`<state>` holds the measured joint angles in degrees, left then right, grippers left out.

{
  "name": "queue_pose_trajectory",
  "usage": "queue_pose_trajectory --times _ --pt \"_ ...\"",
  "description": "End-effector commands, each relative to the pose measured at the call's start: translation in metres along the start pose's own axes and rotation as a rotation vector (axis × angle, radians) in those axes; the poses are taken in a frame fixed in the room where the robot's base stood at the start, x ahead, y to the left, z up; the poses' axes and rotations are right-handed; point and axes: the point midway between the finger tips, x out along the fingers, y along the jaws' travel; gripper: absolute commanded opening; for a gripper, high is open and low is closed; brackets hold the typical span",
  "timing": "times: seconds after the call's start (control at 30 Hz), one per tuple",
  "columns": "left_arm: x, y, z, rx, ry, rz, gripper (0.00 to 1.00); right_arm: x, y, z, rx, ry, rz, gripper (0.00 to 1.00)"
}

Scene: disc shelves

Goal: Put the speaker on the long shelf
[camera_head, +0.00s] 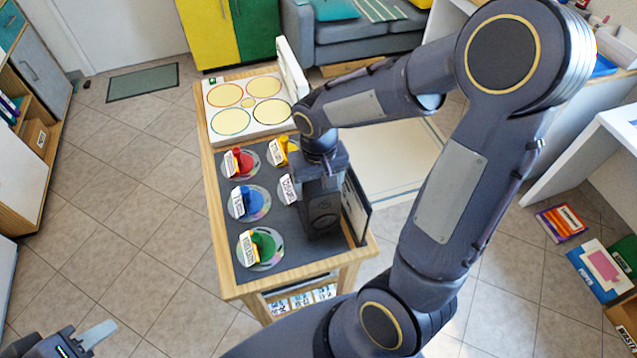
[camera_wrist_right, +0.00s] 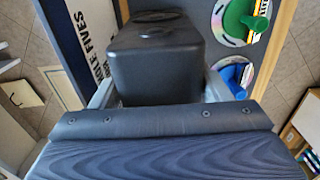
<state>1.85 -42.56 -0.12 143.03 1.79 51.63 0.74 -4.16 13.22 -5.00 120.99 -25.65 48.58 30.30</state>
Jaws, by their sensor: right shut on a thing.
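The speaker (camera_head: 322,217) is a dark box on the right side of the table's dark top, beneath my right gripper (camera_head: 320,188). In the right wrist view the black speaker (camera_wrist_right: 155,62) sits between the two pale fingers of my right gripper (camera_wrist_right: 157,92), which is shut on it. I cannot tell whether its base touches the tabletop. My left gripper (camera_head: 88,338) is partly in view at the lower left, away from the table; only one pale finger shows clearly. I cannot make out which surface is the long shelf.
Discs with red (camera_head: 240,162), blue (camera_head: 248,203) and green (camera_head: 262,248) knobs and labels lie left of the speaker. A white board with circles (camera_head: 248,106) is at the table's far end. A dark upright panel (camera_head: 356,207) stands close on the speaker's right.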

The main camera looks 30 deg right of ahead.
Motion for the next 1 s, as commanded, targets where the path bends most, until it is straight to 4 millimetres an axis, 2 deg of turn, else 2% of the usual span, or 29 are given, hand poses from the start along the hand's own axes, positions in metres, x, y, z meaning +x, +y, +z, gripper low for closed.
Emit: queue_pose_trajectory --times 0.43,0.47,0.5,0.6,0.87,1.0 --pt "0.004 -0.002 0.002 0.0 0.0 0.0 0.36 0.008 0.0 0.0 0.001 0.003 -0.001 0.08" --pt "0.003 -0.001 0.001 0.0 0.0 0.0 0.36 0.007 0.0 0.0 0.001 0.001 -0.001 0.74" --pt "0.002 -0.001 0.001 0.0 0.0 0.0 0.36 0.007 0.0 0.0 0.001 0.001 -0.001 0.79" --pt "0.002 -0.001 0.001 0.0 0.0 0.0 0.36 0.007 0.0 0.0 0.001 0.001 -0.001 0.92" --pt "0.002 -0.001 0.001 0.0 0.0 0.0 0.36 0.006 0.0 0.0 0.001 0.001 -0.001 0.92" --pt "0.0 0.0 0.0 0.0 0.0 0.0 0.36 -0.002 0.0 -0.001 0.001 0.005 -0.002 0.92"
